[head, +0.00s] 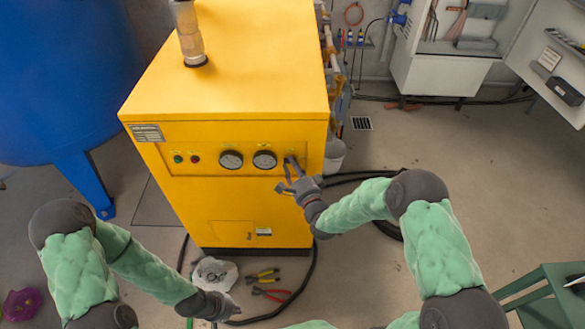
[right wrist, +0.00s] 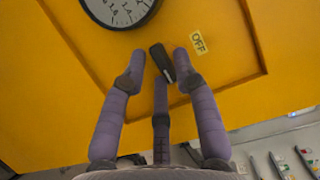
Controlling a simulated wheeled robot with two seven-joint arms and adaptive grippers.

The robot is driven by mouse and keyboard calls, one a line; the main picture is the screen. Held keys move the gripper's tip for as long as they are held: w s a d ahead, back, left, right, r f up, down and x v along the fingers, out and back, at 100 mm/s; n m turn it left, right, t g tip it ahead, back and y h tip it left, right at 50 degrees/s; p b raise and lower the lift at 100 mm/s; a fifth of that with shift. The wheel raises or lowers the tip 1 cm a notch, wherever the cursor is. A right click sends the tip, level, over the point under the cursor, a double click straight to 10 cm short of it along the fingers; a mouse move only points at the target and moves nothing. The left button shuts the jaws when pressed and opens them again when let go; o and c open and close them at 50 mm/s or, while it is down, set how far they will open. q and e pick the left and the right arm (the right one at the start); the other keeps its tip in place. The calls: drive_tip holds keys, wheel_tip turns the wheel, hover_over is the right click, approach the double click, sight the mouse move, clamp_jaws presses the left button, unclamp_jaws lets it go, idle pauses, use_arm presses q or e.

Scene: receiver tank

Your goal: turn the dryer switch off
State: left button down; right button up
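The yellow dryer cabinet (head: 220,90) has a front panel with two gauges. Its black switch handle (right wrist: 161,62) shows in the right wrist view, tilted, with its upper end to the left. A yellow OFF label (right wrist: 198,42) is to the right of the handle. My right gripper (right wrist: 159,60) is open, with a finger on each side of the handle and a third finger below it. The right fingertip is very close to the handle; I cannot tell if they touch. In the head view my right gripper (head: 286,175) covers much of the switch area. My left gripper (head: 222,310) is low at the bottom, its fingers unclear.
Gauges (head: 231,159) and green and red buttons (head: 186,158) sit left of the switch. A blue tank (head: 60,80) stands at the left. Pliers (head: 270,285), a white bag (head: 213,272) and a black hose lie on the floor. A green table (head: 545,290) is at lower right.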

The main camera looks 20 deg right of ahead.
clamp_jaws()
idle(0.3)
drive_tip(key=n+g+h+p, duration=0.1)
drive_tip(key=n+p, duration=0.2)
drive_tip(key=n, duration=0.1)
drive_tip(key=r+n+g+h+p, duration=0.1)
drive_tip(key=n+g+h+p, duration=0.1)
drive_tip(key=n, duration=0.3)
drive_tip(key=n+g+h+p, duration=0.2)
drive_tip(key=n+p, duration=0.2)
drive_tip(key=shift+a+r+p, duration=0.15)
drive_tip(key=shift+a+p, duration=0.05)
drive_tip(key=shift+p, duration=0.15)
idle(0.3)
drive_tip(key=shift+n, duration=0.4)
